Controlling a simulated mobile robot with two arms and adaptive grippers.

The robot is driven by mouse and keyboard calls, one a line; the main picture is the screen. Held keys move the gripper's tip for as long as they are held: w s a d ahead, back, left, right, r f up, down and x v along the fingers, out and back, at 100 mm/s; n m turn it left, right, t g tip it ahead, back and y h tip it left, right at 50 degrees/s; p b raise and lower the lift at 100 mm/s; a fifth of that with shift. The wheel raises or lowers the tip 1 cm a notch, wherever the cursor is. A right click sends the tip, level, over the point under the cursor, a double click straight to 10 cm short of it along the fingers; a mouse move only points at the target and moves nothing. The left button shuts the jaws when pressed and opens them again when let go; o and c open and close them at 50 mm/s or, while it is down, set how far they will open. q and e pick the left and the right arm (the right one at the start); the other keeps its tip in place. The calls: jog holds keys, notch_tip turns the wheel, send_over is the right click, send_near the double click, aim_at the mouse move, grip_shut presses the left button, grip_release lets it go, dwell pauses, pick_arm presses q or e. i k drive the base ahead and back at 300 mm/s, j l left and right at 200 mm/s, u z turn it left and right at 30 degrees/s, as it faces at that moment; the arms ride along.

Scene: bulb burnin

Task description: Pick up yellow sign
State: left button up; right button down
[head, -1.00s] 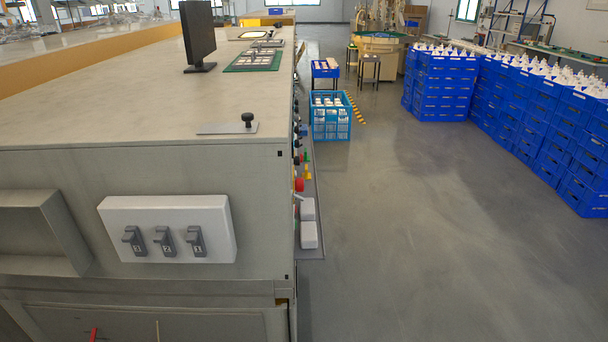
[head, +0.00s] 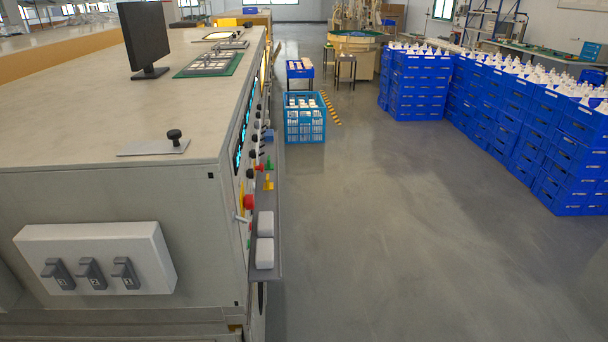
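No object is clearly readable as a yellow sign. A small yellow piece (head: 268,183) stands on the narrow grey ledge along the right side of the big machine, near a green piece (head: 269,165). Another thin yellow part (head: 242,198) is on the machine's side panel, beside a red button (head: 248,202). They are too small to tell which, if any, is the sign. Neither of my grippers is in view.
The big machine (head: 110,110) fills the left, with a monitor (head: 147,37) on top. A light blue crate (head: 305,128) stands on the floor beyond it. Stacked blue crates (head: 418,85) line the right. The grey floor (head: 380,220) between is clear.

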aim_at(268, 185)
jog(key=i+l+z, duration=0.3)
jog(key=i, duration=0.5)
jog(key=i+l+z, duration=0.1)
jog(key=i+z, duration=0.2)
jog(key=i, duration=0.55)
